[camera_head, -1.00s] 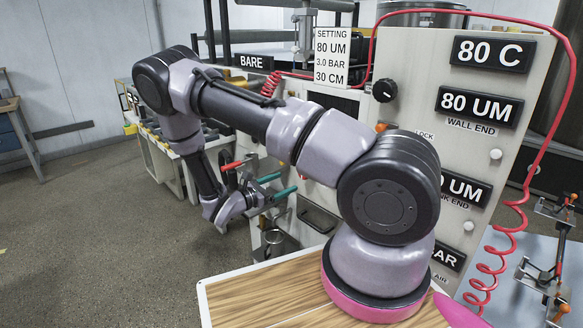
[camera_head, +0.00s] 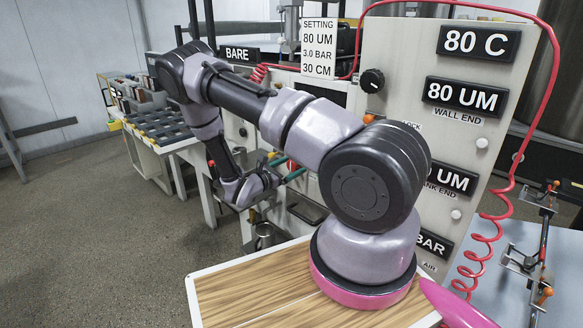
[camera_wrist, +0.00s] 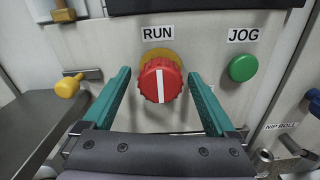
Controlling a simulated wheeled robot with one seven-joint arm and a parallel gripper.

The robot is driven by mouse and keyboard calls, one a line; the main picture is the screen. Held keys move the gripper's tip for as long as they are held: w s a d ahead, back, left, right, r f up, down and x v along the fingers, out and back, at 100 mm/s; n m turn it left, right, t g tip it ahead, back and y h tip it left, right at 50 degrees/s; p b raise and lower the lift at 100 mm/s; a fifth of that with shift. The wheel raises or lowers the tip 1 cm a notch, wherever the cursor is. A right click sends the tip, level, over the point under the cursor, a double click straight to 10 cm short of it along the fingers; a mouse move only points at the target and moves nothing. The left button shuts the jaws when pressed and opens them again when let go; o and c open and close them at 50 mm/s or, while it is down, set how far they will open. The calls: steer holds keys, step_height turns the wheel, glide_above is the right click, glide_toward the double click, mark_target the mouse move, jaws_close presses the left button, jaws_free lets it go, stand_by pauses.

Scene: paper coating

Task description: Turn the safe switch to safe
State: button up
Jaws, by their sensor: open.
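The red round knob (camera_wrist: 160,82) with a white line on its face sits on a yellow backing below the RUN label (camera_wrist: 158,34) in the wrist view. Its white line stands about upright, toward RUN. My gripper (camera_wrist: 160,76) is open, with one teal finger on each side of the knob. Gaps show between the fingers and the knob's sides. In the head view my gripper (camera_head: 286,168) is small and close to the machine front, and the knob cannot be made out there.
A green JOG button (camera_wrist: 243,68) is to the right of the knob. A yellow knob (camera_wrist: 68,87) is at the left. A metal fitting labelled NIP ROLL (camera_wrist: 289,144) is at lower right. The black dial (camera_head: 372,80) and red coiled hose (camera_head: 487,245) are right of my arm.

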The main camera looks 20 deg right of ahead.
steer(key=shift+c, duration=0.4)
steer(key=c, duration=1.3)
steer(key=shift+n, duration=0.4)
steer(key=n, duration=0.3)
steer(key=shift+n, duration=0.3)
steer(key=n, duration=0.4)
steer(key=shift+n, duration=0.3)
steer(key=n, duration=0.4)
steer(key=shift+n, duration=0.3)
steer(key=shift+f+n, duration=0.1)
steer(key=shift+n, duration=2.1)
steer(key=shift+s, duration=0.1)
